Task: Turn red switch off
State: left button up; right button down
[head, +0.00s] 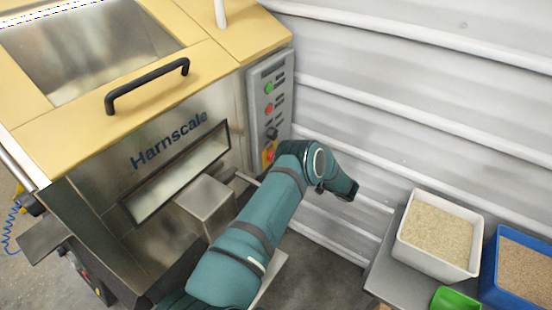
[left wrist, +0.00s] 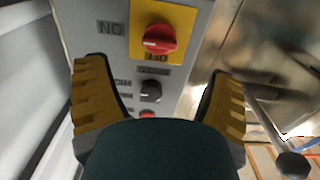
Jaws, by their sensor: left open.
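The red switch (left wrist: 159,39) is a round red rotary knob on a yellow plate (left wrist: 181,18), low on the grey control panel (head: 257,98). The panel appears upside down in the left wrist view. A pale mark on the knob lies roughly horizontal. In the head view, a small part of the red and yellow switch shows beside my left arm (head: 262,230). My left gripper (left wrist: 158,72) is open and empty, its yellow-padded fingers spread facing the panel. The knob lies beyond the fingers, apparently untouched. The head view does not clearly show the fingers. My right gripper is not in view.
A black knob (left wrist: 151,91) sits near the red switch on the panel. Red (head: 268,108) and green (head: 268,88) buttons are higher up. The Harnscale machine (head: 165,125) stands left of the panel, with a white wall (head: 400,90) at right. A white bin (head: 402,232) stands right.

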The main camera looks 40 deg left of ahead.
pick_arm(q)
jog(key=a, duration=0.8)
jog(key=shift+s+b, duration=0.4)
jog(key=c, duration=1.2)
